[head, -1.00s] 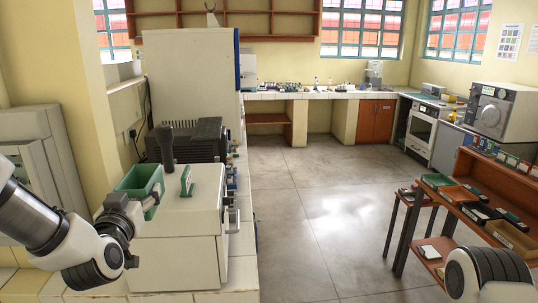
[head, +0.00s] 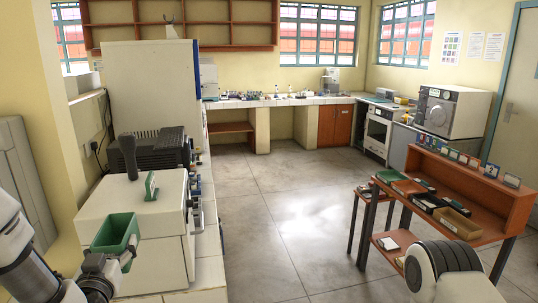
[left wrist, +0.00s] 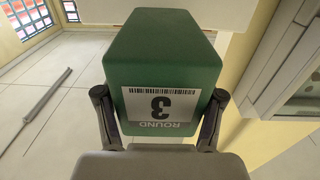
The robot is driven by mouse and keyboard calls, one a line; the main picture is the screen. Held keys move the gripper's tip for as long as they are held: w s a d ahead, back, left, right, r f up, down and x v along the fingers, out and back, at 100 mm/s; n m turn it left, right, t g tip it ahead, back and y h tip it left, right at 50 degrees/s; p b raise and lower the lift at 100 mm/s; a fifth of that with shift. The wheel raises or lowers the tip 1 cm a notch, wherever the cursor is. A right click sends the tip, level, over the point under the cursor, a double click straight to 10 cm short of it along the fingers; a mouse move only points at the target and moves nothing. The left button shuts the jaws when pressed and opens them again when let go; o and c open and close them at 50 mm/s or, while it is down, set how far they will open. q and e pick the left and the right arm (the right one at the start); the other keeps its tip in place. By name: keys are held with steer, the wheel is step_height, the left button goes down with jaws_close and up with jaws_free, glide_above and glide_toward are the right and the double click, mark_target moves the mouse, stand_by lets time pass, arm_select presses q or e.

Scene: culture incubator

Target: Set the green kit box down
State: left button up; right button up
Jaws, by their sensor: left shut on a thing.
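The green kit box (head: 112,231) is in my left gripper (head: 122,262), low at the left of the head view. It looks open on top there and overlaps the near part of the white cabinet's top in the picture; I cannot tell whether it touches it. In the left wrist view the box (left wrist: 163,55) fills the middle, with a white label reading "ROUND 3". The two dark fingers of the left gripper (left wrist: 160,118) close on its sides. My right gripper is out of view; only part of my right arm shows.
The white cabinet (head: 150,262) has a green handle and a black upright grip on top. A red-brown shelf table (head: 480,230) with boxes and trays stands at the right. Open grey floor (head: 280,215) lies between. A counter (head: 285,100) runs along the back.

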arm_select(q)
steer(key=d+f+m+h, duration=0.1)
steer(key=d+f, duration=0.3)
steer(key=f, duration=0.4)
steer(key=d+f+m+h, duration=0.15)
steer(key=d+f, duration=0.25)
steer(key=f, duration=0.4)
steer(key=d+f+h, duration=0.1)
steer(key=d+f, duration=0.4)
steer(key=f, duration=0.3)
steer(key=s+r, duration=0.3)
steer(key=r, duration=0.3)
steer(key=shift+s+d+r, duration=0.2)
steer(key=shift+s+d, duration=0.05)
steer(key=shift+d, duration=0.1)
